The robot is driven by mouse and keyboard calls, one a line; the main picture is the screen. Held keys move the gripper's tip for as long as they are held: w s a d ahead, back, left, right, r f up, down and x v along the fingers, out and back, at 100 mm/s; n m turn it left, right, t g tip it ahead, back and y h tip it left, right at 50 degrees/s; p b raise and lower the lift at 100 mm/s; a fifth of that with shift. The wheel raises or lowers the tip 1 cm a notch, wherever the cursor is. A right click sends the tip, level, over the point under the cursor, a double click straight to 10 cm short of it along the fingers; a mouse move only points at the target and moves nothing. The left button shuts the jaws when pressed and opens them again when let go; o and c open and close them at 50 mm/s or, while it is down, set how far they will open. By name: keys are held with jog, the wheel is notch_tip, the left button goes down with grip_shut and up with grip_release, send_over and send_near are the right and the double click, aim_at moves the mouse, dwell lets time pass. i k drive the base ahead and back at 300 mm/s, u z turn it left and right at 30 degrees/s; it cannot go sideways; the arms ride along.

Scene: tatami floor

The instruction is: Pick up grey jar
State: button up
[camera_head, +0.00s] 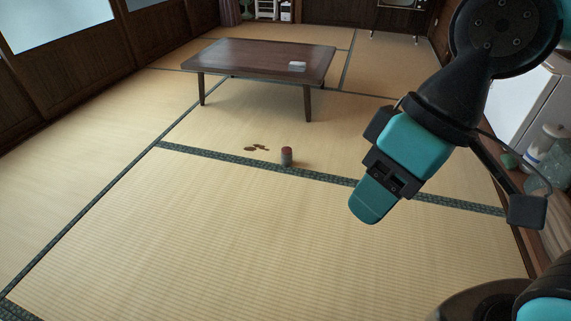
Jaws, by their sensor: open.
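A small jar (286,157) stands upright on the tatami floor, by the dark green mat border in the middle of the view. It looks greyish with a reddish top; it is small, so details are hard to make out. My gripper (374,207), teal and black, hangs in the air at the right, nearer to the camera than the jar and apart from it. It is open, and nothing shows between its jaws, though the gap is mostly hidden from this angle.
Some small brown flat pieces (257,147) lie on the floor just left of the jar. A low dark wooden table (255,58) stands behind, with a small white object (297,66) on it. Glass jars (551,150) stand at the right edge. The front floor is clear.

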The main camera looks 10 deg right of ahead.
aim_at(287, 153)
jog(key=u, duration=0.55)
jog(key=i, duration=0.75)
jog(key=u, duration=0.7)
jog(key=i, duration=1.8)
jog(key=z, duration=1.2)
jog(key=i, duration=0.65)
jog(key=z, duration=0.5)
